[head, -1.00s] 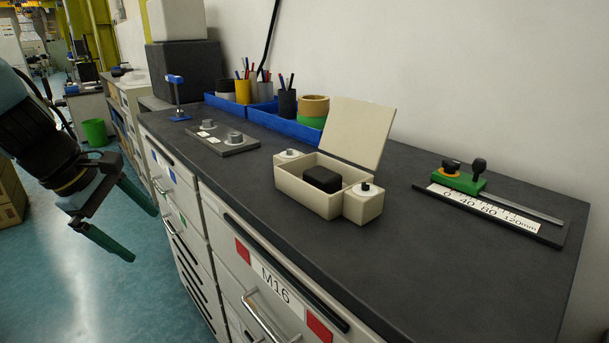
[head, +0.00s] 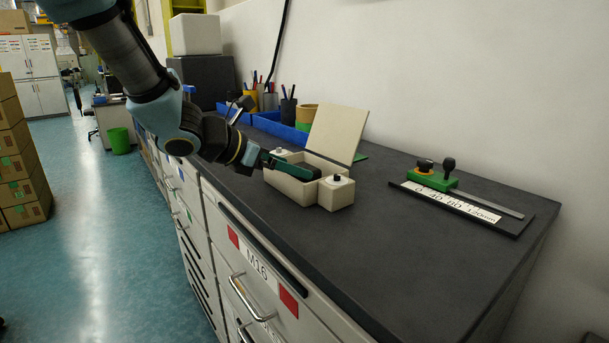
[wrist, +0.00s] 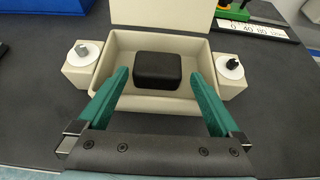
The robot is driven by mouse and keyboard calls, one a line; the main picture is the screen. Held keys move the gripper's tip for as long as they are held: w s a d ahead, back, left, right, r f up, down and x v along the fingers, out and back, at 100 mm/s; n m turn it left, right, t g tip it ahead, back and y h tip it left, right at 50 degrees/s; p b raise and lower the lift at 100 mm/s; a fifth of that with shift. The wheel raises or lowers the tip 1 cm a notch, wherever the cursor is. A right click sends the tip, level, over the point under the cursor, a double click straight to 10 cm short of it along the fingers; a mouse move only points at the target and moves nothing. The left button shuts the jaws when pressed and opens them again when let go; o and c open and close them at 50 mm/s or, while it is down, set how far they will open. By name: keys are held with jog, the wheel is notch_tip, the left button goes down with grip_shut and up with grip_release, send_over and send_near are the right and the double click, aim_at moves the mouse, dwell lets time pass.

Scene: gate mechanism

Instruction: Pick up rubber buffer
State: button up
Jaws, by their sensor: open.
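The rubber buffer (wrist: 158,70) is a black rounded block lying inside an open beige box (wrist: 127,42). In the head view my gripper hides most of the buffer. My gripper (wrist: 160,80) is open, with its two green fingers reaching over the near wall of the box, one on each side of the buffer. Neither finger visibly touches the buffer. In the head view my gripper (head: 297,168) is at the box (head: 292,190), coming in from the left.
The box's lid (head: 337,133) stands raised at the back. Small beige blocks with knobs flank the box, one at its right (head: 336,191). A green slider on a ruled scale (head: 460,203) lies to the right. The front right of the counter is clear.

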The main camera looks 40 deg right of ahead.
aim_at(304, 167)
jog(key=shift+p+x, duration=0.9)
jog(key=shift+x, duration=1.8)
jog(key=shift+w, duration=0.15)
jog(key=shift+c, duration=0.2)
jog(key=c, duration=1.2)
